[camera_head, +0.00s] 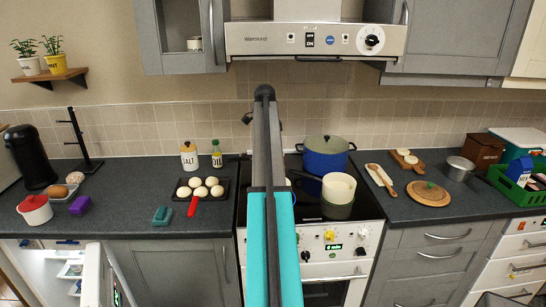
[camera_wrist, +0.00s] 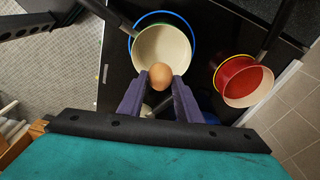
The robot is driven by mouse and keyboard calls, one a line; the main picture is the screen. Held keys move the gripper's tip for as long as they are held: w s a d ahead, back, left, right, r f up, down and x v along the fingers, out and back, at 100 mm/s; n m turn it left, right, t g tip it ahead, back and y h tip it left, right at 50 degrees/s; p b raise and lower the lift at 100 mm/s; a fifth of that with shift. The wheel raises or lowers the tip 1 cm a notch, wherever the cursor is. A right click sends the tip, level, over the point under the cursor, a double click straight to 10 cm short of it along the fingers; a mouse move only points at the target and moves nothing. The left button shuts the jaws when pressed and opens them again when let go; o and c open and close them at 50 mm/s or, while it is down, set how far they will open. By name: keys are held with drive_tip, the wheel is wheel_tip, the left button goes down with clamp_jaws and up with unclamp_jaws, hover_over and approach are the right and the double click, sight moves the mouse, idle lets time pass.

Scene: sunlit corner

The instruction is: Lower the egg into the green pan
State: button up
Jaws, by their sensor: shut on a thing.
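The brown egg (camera_wrist: 160,76) is between the fingertips of my gripper (camera_wrist: 160,84), which is shut on it. In the wrist view, the egg overlaps the lower edge of a cream-lined pan (camera_wrist: 163,47) with a dark handle. Thin green and blue edges show around that pan. Its height below the egg cannot be told. In the head view, a cream vessel with an olive-green lower side (camera_head: 338,208) stands on the hob. I cannot tell for sure which is the green pan. My arm hides the gripper and egg in the head view.
A red pan (camera_wrist: 240,78) with a cream inside is to the right in the wrist view. A lidded blue pot (camera_head: 325,158) stands at the hob's back. A tray (camera_head: 178,188) of pale round pieces sits left of the hob. The range hood (camera_head: 315,40) is above.

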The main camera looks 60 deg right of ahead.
drive_tip(key=shift+f, duration=0.15)
wheel_tip(320, 180, down, 9)
drive_tip(key=b, duration=0.2)
idle(2.4)
drive_tip(key=shift+f+b, duration=0.8)
drive_tip(key=shift+f, duration=1.05)
idle(3.0)
